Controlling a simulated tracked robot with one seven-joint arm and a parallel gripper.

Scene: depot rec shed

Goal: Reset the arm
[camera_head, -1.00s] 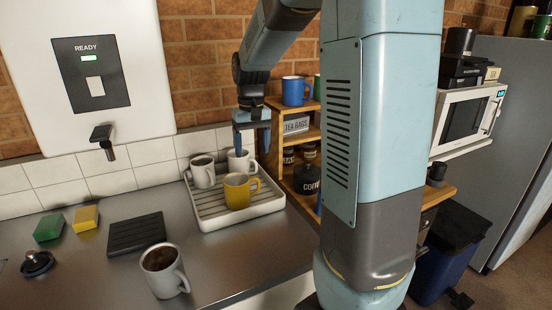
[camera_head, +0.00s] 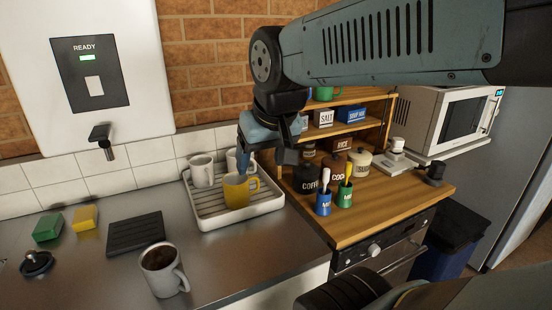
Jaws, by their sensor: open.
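My gripper (camera_head: 262,160) is open and points down, above and just behind the right part of the white drying tray (camera_head: 238,219). My arm reaches in from the upper right. I see nothing between the fingers. On the tray stand a yellow mug (camera_head: 238,191), a white mug (camera_head: 201,171) at the left and another white mug (camera_head: 232,158) at the back, partly hidden by the gripper. I cannot tell whether a finger touches a mug.
A mug of dark drink (camera_head: 162,272) stands at the counter's front, near a black mat (camera_head: 135,233). Green (camera_head: 48,228) and yellow (camera_head: 85,217) sponges lie left. Canisters (camera_head: 307,178) and two small holders (camera_head: 323,204) stand on the wooden worktop (camera_head: 385,205). A microwave (camera_head: 455,118) is at right.

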